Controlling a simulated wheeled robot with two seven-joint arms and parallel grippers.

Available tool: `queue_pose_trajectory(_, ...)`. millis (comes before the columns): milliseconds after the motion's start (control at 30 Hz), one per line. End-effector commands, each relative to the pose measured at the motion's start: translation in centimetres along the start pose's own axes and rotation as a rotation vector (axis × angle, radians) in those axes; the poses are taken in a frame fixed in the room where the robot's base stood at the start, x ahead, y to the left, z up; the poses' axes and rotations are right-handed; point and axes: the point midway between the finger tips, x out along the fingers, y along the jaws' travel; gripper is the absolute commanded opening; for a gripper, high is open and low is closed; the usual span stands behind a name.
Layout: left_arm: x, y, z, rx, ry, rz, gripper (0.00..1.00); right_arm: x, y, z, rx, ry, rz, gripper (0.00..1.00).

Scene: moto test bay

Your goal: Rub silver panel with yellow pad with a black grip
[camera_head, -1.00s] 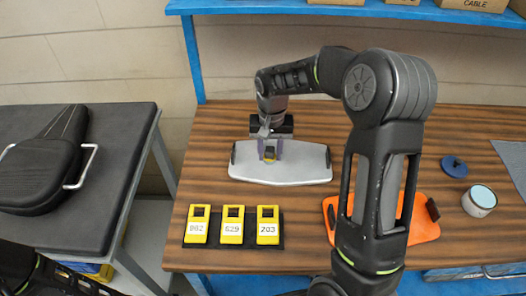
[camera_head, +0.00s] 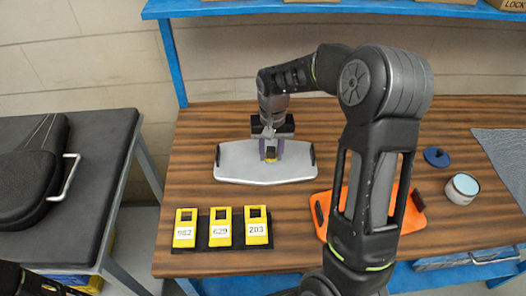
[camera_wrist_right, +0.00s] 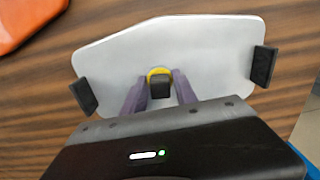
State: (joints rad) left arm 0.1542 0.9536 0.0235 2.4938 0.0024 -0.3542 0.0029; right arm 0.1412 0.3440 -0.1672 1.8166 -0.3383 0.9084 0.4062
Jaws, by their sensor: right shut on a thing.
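The silver panel (camera_head: 240,165) lies on the wooden table, with a black block at each end. It also shows in the right wrist view (camera_wrist_right: 215,45). My right gripper (camera_head: 271,153) is over the panel, pointing down. It is shut on the black grip of the yellow pad (camera_head: 271,156), which is mostly hidden between the purple fingers. In the right wrist view the black grip (camera_wrist_right: 161,88) sits between the fingertips, with a yellow rim behind it; the pad appears to be at the panel's surface, but contact cannot be told. My left gripper is not in view.
Several yellow devices, including one labelled 629 (camera_head: 221,228), sit on a black strip at the front left. An orange board (camera_head: 324,199) lies partly behind my right arm. A blue disc (camera_head: 436,156) and an open tin (camera_head: 461,188) are at the right. A black padded bench (camera_head: 100,160) stands left.

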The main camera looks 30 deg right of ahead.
Motion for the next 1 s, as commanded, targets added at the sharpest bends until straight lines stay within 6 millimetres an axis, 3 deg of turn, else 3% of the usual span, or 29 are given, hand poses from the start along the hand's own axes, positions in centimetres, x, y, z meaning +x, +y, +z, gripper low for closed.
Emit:
queue_pose_trajectory(467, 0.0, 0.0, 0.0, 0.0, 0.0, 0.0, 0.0, -0.1, 0.6, 0.0, 0.0, 0.002, -0.001, 0.02)
queue_pose_trajectory(1000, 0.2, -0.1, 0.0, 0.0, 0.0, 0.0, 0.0, 0.2, 4.3, 0.2, 0.0, 0.0, 0.0, 0.02)
